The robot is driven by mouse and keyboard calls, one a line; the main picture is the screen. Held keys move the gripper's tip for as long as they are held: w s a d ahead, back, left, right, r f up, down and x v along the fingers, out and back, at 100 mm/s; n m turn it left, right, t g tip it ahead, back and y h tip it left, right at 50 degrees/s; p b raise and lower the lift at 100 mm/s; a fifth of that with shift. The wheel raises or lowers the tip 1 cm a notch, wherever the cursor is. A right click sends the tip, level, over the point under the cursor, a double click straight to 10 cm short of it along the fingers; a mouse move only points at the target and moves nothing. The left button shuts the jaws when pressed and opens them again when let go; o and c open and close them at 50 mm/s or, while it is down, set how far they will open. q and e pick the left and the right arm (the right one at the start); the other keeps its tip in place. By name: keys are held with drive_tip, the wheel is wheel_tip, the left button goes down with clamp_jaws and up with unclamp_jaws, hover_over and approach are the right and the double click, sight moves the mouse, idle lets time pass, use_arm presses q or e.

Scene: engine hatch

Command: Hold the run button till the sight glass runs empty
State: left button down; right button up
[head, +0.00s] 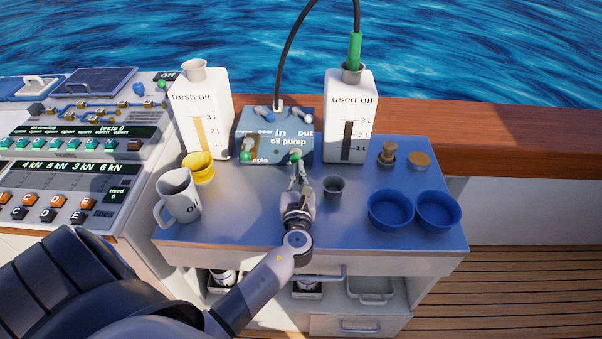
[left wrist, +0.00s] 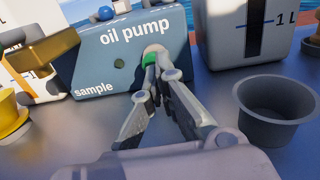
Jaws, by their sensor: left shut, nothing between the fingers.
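The blue oil pump (head: 275,128) stands at the back of the bench, and its face also fills much of the left wrist view (left wrist: 120,48). A green button (head: 295,155) sits low on its face; it shows partly behind my fingertips in the left wrist view (left wrist: 149,61). My left gripper (head: 297,165) is shut and empty, its fingertips at that button. I cannot tell how far the button is pressed. The fresh oil can (head: 197,95) shows an amber column (head: 200,133).
A black hose (head: 285,55) rises from the pump; a green nozzle (head: 354,50) sits in the used oil can. A grey cup (head: 333,187) stands right of my gripper. A mug (head: 178,197), yellow cup (head: 198,168) and blue bowls (head: 390,212) flank it.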

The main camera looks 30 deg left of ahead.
use_arm(q)
drive_tip(key=v, duration=0.3)
drive_tip(key=shift+s+d+f, duration=0.15)
drive_tip(key=shift+s, duration=0.1)
drive_tip(key=b+v, duration=0.1)
drive_tip(key=v, duration=0.5)
drive_tip(key=shift+s+d, duration=0.15)
drive_tip(key=shift+s, duration=0.1)
use_arm(e)
drive_tip(key=shift+s+d+f, duration=0.2)
drive_tip(key=shift+d+f, duration=0.05)
drive_tip(key=shift+f, duration=0.4)
drive_tip(key=shift+d, duration=0.15)
drive_tip(key=shift+s, duration=0.1)
